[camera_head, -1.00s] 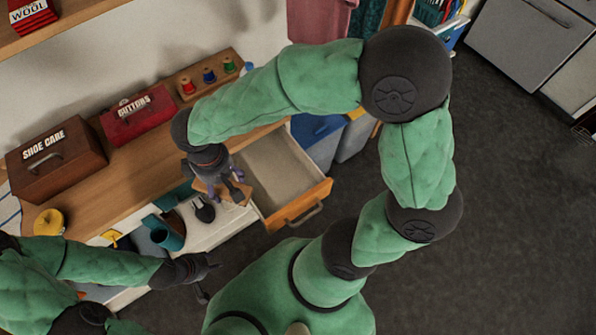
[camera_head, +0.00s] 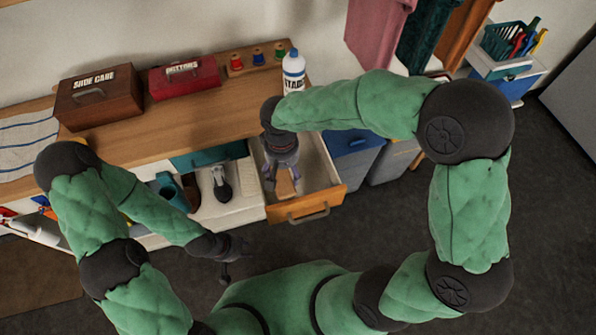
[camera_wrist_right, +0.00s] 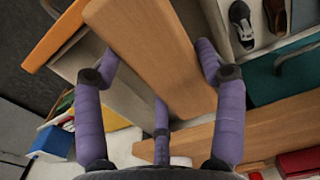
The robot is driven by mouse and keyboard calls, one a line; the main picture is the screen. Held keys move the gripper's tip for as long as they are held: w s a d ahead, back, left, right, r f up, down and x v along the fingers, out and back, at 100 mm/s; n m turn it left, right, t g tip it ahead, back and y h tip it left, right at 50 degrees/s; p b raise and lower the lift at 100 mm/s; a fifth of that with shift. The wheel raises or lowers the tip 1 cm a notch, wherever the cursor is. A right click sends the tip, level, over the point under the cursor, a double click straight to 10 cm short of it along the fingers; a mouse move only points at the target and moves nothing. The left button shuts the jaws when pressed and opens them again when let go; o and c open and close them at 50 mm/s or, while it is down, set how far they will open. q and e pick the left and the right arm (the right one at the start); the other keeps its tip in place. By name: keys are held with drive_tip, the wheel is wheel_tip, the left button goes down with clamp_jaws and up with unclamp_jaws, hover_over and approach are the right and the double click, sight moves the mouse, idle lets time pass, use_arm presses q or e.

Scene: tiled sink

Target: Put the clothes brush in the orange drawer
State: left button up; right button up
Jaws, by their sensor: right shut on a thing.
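The orange drawer (camera_head: 306,207) stands pulled open below the worktop; its front also shows in the right wrist view (camera_wrist_right: 52,38). The clothes brush (camera_head: 285,187) shows its plain wooden side, and in the right wrist view it is a long wooden slab (camera_wrist_right: 150,45). My right gripper (camera_head: 282,172) is shut on the brush and holds it over the open drawer, between the drawer's walls in the head view. The brush's height above the drawer floor is hard to tell, and its bristles are hidden. My left gripper (camera_head: 232,247) is away from the drawer, lower left; its fingers are too small to read.
A shoe compartment (camera_head: 240,199) lies left of the drawer, with a teal drawer (camera_head: 205,156) by it. On the worktop stand a shoe care box (camera_head: 97,98), a red buttons box (camera_head: 184,78), thread spools and a white bottle (camera_head: 293,72). Bins (camera_head: 352,156) stand right of the drawer.

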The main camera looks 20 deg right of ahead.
drive_tip(key=w+d+f+b, duration=0.1)
drive_tip(key=f, duration=0.1)
drive_tip(key=w+d+f, duration=0.1)
drive_tip(key=d+f, duration=0.1)
drive_tip(key=w+d+f+b, duration=0.1)
drive_tip(key=w+f, duration=0.1)
drive_tip(key=shift+d+b, duration=0.25)
drive_tip(key=shift+b, duration=0.05)
drive_tip(key=shift+w+d+f+b, duration=0.15)
drive_tip(key=shift+f+b, duration=0.2)
drive_tip(key=shift+f, duration=0.6)
drive_tip(key=shift+s+d+f+b, duration=0.1)
drive_tip(key=shift+f+b, duration=0.2)
drive_tip(key=shift+f, duration=0.6)
drive_tip(key=shift+f, duration=0.15)
drive_tip(key=o, duration=1.2)
wheel_tip(320, 180, up, 12)
drive_tip(key=p, duration=0.4)
